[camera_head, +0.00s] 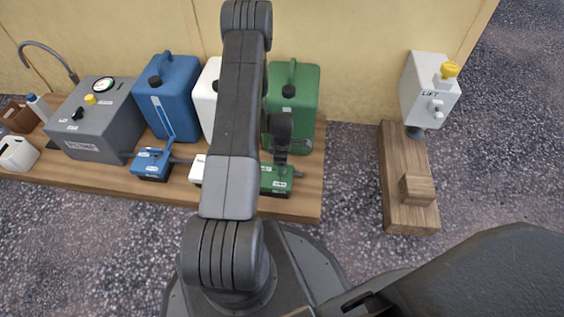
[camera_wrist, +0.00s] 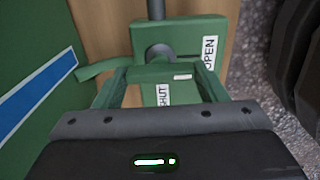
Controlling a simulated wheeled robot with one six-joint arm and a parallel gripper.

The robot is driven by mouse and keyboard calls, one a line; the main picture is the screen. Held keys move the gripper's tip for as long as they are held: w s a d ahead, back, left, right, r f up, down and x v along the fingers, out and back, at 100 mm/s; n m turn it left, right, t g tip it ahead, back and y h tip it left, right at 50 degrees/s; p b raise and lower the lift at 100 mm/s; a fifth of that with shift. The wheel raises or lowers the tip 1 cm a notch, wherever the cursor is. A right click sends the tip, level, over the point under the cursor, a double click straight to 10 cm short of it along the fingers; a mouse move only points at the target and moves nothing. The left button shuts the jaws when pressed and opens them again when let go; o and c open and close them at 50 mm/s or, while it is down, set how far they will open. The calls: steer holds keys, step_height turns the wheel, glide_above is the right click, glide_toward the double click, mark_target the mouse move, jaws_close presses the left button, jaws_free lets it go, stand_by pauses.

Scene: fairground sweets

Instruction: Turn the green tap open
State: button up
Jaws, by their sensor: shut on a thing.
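The green tap (camera_head: 275,181) sits at the right front of the wooden board, before the green canister (camera_head: 300,92). In the wrist view the tap's green block (camera_wrist: 222,24) carries an OPEN label (camera_wrist: 210,52) on the right and a SHUT label (camera_wrist: 163,95) nearer me. A green lever (camera_wrist: 95,69) reaches left from around the grey pivot (camera_wrist: 160,54), nearer the SHUT side by what shows. My gripper (camera_head: 281,150) is down at the tap, shut on the lever; the exact contact is hard to make out.
A blue canister (camera_head: 170,85) with a blue tap (camera_head: 152,165) and a partly hidden white canister (camera_head: 208,95) stand left. A grey machine (camera_head: 98,130) is further left. A LIFT box (camera_head: 425,90) stands right on a wooden base (camera_head: 405,215), with bare gravel between.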

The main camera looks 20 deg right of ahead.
stand_by(0.3)
steer(key=o, duration=1)
steer(key=shift+r, duration=0.1)
step_height(320, 180, up, 14)
steer(key=p, duration=0.4)
steer(key=shift+f+p, duration=0.2)
steer(key=shift+p, duration=0.1)
steer(key=shift+f, duration=0.1)
step_height(320, 180, down, 14)
steer(key=b, duration=0.4)
steer(key=shift+r, duration=0.2)
steer(key=shift+r, duration=0.1)
